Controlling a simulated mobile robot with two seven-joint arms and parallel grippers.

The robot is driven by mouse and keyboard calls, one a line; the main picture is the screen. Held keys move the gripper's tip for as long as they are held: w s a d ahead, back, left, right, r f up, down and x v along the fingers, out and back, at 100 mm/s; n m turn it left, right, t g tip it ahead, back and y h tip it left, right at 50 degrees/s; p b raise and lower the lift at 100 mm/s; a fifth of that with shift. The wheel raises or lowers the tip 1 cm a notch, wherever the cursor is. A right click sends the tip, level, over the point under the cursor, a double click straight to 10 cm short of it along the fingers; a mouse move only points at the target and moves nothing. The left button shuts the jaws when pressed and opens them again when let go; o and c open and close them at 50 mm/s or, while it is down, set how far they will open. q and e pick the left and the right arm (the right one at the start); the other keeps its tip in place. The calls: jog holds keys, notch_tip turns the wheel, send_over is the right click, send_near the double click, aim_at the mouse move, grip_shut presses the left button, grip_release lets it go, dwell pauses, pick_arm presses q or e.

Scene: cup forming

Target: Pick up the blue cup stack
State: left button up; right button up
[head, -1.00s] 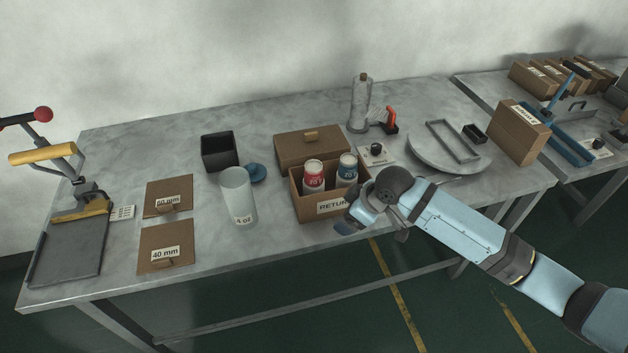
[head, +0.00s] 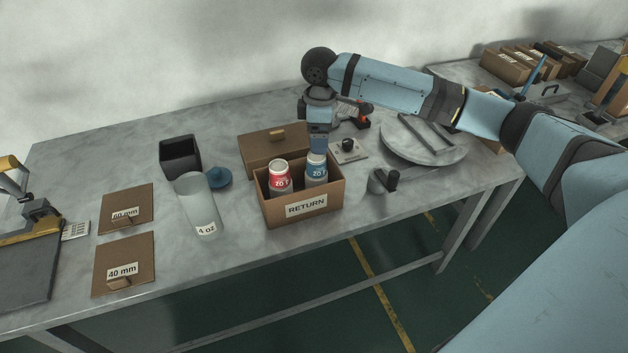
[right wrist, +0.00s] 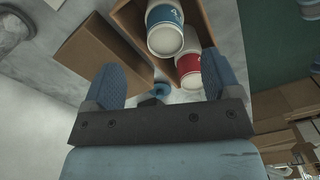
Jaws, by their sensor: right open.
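The blue cup stack (head: 316,168) stands upright in the right side of the open cardboard RETURN box (head: 305,208). The red cup stack (head: 280,177) stands beside it on the left. My right gripper (head: 318,146) is over the back right of the box, just behind and above the blue stack, and partly blends with it. In the right wrist view the gripper (right wrist: 160,68) is open with nothing between its fingers. There the blue stack (right wrist: 164,32) shows ahead of the fingers and the red stack (right wrist: 188,68) near the right finger. My left gripper is out of view.
A closed brown box (head: 272,150) lies behind the RETURN box. A black-handled tool (head: 384,181) is to the right.

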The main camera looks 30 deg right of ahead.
aim_at(317, 156)
notch_tip(317, 156, down, 3)
jog(key=shift+f, duration=0.1)
jog(key=shift+a+f, duration=0.2)
jog(key=shift+f, duration=1.1)
jog(key=shift+a+f, duration=0.2)
jog(key=shift+f, duration=1.1)
jog(key=c, duration=1.3)
jog(key=shift+o, duration=0.2)
jog(key=shift+r, duration=0.15)
